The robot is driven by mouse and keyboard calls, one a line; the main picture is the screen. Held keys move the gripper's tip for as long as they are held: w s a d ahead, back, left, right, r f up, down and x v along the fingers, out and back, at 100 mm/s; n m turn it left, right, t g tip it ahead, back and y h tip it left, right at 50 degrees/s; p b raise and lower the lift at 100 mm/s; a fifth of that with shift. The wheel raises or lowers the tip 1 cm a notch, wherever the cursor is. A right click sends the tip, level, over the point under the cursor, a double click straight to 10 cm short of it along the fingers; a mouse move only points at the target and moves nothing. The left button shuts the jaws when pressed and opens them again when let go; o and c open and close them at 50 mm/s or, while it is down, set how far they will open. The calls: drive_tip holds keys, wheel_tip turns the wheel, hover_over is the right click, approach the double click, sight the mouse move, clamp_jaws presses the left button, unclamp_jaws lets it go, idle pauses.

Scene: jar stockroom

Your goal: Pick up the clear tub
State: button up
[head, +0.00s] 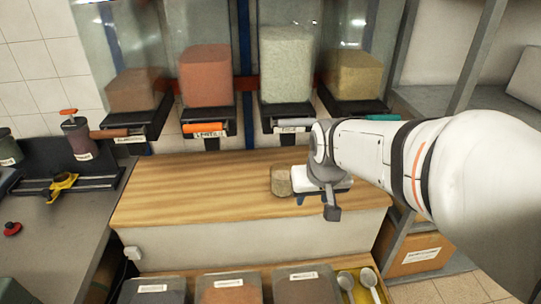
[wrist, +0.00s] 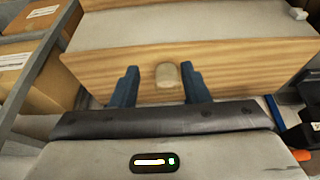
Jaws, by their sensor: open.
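The clear tub (head: 281,181) is a small upright see-through container with beige contents, standing on the wooden counter (head: 190,190). In the wrist view the tub (wrist: 167,75) shows between the two blue fingers, closer to the right one, with a wider gap on the left. My gripper (head: 300,197) is low over the counter just right of the tub in the head view. It is open and empty. I cannot tell how far the tub sits between the fingertips. The gripper partly hides the tub's right side in the head view.
Several hoppers with coloured contents, such as the orange one (head: 207,76), hang behind the counter. Bins including the grey-lidded one (head: 152,291) stand in front. A cardboard box (head: 418,254) is on a rack at right. The counter's left half is clear.

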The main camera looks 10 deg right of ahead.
drive_tip(key=o, duration=0.6)
drive_tip(key=w+f+b, duration=0.5)
drive_tip(key=w+f, duration=0.6)
drive_tip(key=w, duration=0.1)
drive_tip(key=shift+w+a+t, duration=0.2)
drive_tip(key=shift+w+t, duration=0.15)
drive_tip(key=shift+t, duration=0.05)
drive_tip(key=o, duration=0.7)
drive_tip(key=shift+t, duration=0.4)
drive_tip(key=w+f+b, duration=0.2)
drive_tip(key=w+f, duration=0.2)
drive_tip(key=f, duration=0.1)
drive_tip(key=w+f+b, duration=0.1)
drive_tip(key=w+f, duration=0.4)
drive_tip(key=shift+w+a+b, duration=0.2)
drive_tip(key=shift+b, duration=0.2)
drive_tip(key=shift+c, duration=0.2)
drive_tip(key=p, duration=0.2)
approach(283, 174)
drive_tip(key=s+f, duration=0.2)
drive_tip(key=s, duration=0.1)
drive_tip(key=shift+a+f, duration=0.35)
drive_tip(key=shift+f, duration=0.05)
drive_tip(key=w, duration=0.1)
drive_tip(key=w+f, duration=0.1)
drive_tip(key=w, duration=0.1)
drive_tip(key=shift+w+f, duration=0.65)
drive_tip(key=shift+f, duration=0.2)
